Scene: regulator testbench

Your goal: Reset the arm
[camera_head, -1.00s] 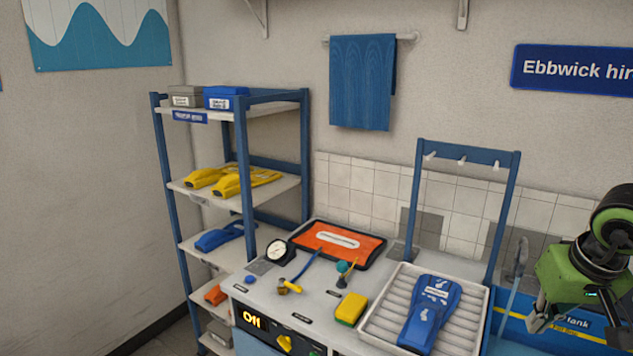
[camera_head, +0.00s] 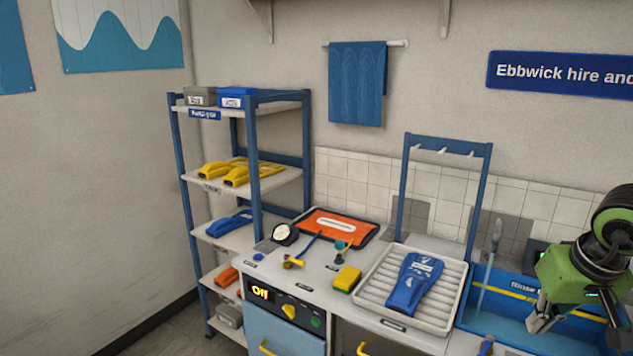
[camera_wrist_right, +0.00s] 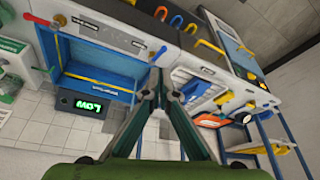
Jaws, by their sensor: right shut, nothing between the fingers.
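My right gripper (camera_head: 576,300) hangs at the right edge of the head view, in front of the blue rinse tank (camera_head: 520,300). In the right wrist view its fingers (camera_wrist_right: 158,84) come together at the tips with nothing between them. They are above the bench, with the tank (camera_wrist_right: 95,75) to their left in that picture. I cannot tell the gap to the bench. My left gripper is not in view.
A white ribbed tray (camera_head: 374,309) holds a blue regulator-like part (camera_head: 413,283). Nearby are a yellow sponge (camera_head: 347,279), a gauge (camera_head: 285,234) and an orange mat (camera_head: 337,227). A blue shelf rack (camera_head: 255,150) stands left; a hook frame (camera_head: 448,147) rises behind the tray.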

